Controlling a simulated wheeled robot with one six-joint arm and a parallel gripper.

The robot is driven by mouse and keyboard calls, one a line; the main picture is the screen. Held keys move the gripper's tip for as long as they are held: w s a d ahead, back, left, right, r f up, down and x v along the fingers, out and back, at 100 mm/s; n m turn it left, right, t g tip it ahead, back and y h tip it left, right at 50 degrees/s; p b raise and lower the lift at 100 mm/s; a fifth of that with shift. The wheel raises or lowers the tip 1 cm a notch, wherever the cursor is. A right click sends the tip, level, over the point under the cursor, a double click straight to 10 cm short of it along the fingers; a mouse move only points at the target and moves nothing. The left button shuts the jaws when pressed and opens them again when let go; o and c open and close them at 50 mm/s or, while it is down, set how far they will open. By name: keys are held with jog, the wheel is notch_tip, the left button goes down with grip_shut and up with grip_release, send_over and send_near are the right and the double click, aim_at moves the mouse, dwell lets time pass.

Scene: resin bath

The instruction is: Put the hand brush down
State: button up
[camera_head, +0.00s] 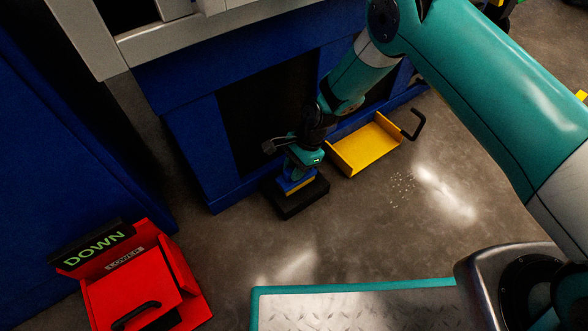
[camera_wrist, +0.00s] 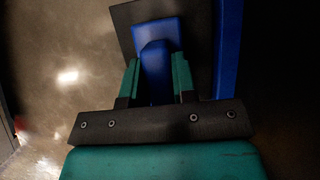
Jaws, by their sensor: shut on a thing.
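The hand brush (camera_head: 292,187) shows a blue body with a yellow band. My gripper (camera_head: 300,168) is shut on its blue upper part. The brush is upright over a black square pad (camera_head: 302,203) on the floor in front of the blue cabinet. It looks to be on or just above the pad; I cannot tell whether it touches. In the wrist view, the blue brush (camera_wrist: 155,60) sits between the two green fingers of my gripper (camera_wrist: 154,75), with the dark pad (camera_wrist: 124,15) beyond it. The bristles are hidden.
A yellow dustpan (camera_head: 364,145) with a black handle lies right of the pad. Pale crumbs (camera_head: 402,188) lie on the floor beside it. The blue cabinet (camera_head: 190,140) stands close behind the pad. A red box marked DOWN (camera_head: 130,285) is at lower left. Floor in front of the pad is clear.

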jog(key=shift+f, duration=0.1)
jog(key=o, duration=0.8)
jog(key=shift+o, duration=0.2)
jog(key=p+v, duration=0.7)
jog(key=v, duration=0.5)
jog(key=shift+p, duration=0.35)
jog(key=shift+s, duration=0.1)
